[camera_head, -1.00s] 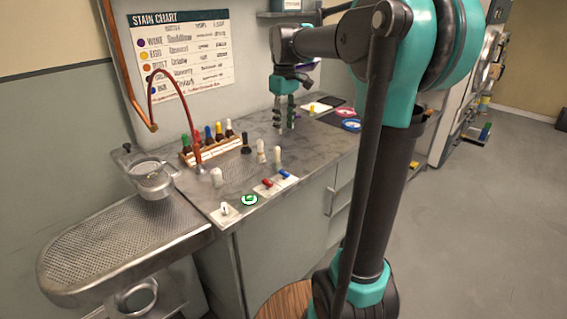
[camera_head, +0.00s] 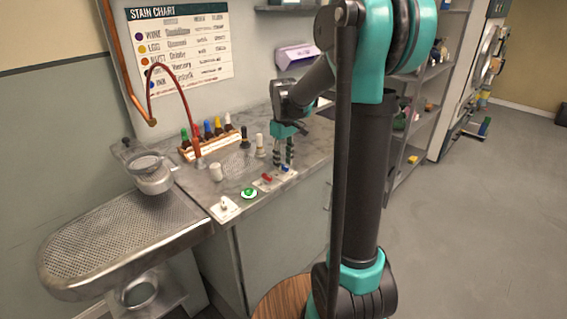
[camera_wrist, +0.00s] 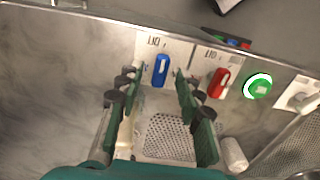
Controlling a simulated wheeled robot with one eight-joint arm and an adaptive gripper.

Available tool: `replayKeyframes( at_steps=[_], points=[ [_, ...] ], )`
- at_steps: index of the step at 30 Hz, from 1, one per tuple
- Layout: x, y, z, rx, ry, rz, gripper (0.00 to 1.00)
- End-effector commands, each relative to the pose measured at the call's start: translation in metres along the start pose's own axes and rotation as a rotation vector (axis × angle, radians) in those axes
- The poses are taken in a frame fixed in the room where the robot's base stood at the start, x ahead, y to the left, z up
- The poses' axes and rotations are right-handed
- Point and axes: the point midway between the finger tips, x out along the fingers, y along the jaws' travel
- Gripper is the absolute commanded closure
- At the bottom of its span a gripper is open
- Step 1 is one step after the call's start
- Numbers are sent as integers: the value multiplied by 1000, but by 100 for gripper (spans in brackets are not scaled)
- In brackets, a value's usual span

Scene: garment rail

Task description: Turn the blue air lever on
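The blue air lever (camera_wrist: 160,70) sits on a pale plate near the counter's front edge, and it also shows in the head view (camera_head: 285,169). In the wrist view it lies ahead of my gripper (camera_wrist: 153,85), in line with the gap between the two fingers. In the head view my gripper (camera_head: 284,162) points down close behind the lever. The fingers are apart with nothing held between them. I cannot tell whether a fingertip touches the lever.
A red lever (camera_wrist: 219,82) stands right beside the blue one in the wrist view, then a green round button (camera_wrist: 257,86) and a white switch (camera_wrist: 299,95). White-capped bottles (camera_head: 260,145) stand close to my gripper. A bottle rack (camera_head: 212,143) is behind.

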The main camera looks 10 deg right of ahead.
Motion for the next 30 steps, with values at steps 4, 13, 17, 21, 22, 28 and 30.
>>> replayKeyframes(
  at_steps=[4,13,17,21,22,28,30],
  points=[
    [8,0,0,0,0,0,64],
    [9,0,0,0,0,0,65],
    [9,0,0,0,0,0,81],
    [9,0,0,0,0,0,99],
    [9,0,0,0,0,0,100],
    [9,0,0,2,0,0,100],
    [9,0,0,9,0,0,100]
  ],
)
